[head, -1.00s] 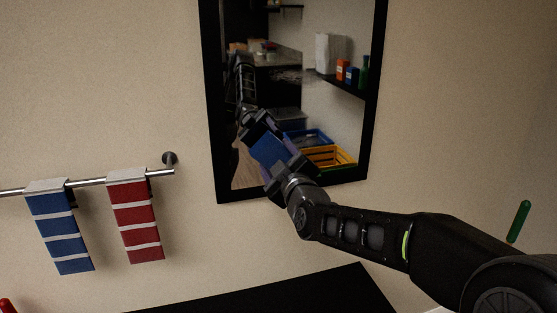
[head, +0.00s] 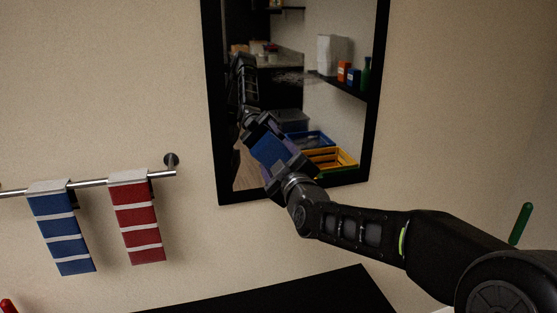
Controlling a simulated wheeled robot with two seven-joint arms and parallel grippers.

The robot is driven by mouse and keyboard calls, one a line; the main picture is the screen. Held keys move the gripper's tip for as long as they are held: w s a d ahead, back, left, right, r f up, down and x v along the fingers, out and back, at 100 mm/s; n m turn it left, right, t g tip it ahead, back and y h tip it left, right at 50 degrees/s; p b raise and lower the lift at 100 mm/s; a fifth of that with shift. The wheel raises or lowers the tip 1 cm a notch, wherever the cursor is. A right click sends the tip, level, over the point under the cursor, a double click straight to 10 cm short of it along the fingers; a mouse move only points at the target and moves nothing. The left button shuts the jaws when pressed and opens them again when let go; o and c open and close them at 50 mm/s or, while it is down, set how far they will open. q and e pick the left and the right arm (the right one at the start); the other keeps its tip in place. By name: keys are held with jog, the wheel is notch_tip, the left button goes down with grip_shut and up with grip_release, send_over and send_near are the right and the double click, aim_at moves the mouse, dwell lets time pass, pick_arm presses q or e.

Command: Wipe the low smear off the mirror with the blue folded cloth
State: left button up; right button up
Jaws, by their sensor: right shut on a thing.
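The black-framed mirror (head: 216,150) hangs on the wall in the head view. A grey smear (head: 294,77) shows on its glass, around mid-height of the visible part, well above the cloth. No lower smear can be made out; the cloth and gripper cover part of the low glass. My right gripper (head: 285,168) is shut on the blue folded cloth (head: 270,149), held at the lower left of the glass. The cloth looks to be against or very near the mirror; I cannot tell which. The gripper's reflection shows just above it. My left gripper is not in view.
A rail (head: 92,183) left of the mirror carries a blue striped towel (head: 62,231) and a red striped towel (head: 139,222). A dark surface (head: 290,293) lies below. A green object (head: 521,223) stands at right. Crates and shelf items in the glass are reflections.

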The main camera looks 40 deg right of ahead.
aim_at(291, 155)
jog(key=shift+w+d, duration=0.2)
jog(key=shift+w, duration=0.35)
jog(key=d+b, duration=0.1)
jog(key=s+d+b, duration=0.1)
jog(key=b, duration=0.1)
jog(key=shift+d+f, duration=0.1)
jog(key=shift+f, duration=0.1)
jog(key=shift+s+d+r+b, duration=0.1)
jog(key=shift+s+d+b, duration=0.05)
jog(key=shift+d+b, duration=0.25)
jog(key=shift+d+r, duration=0.1)
jog(key=shift+d, duration=0.05)
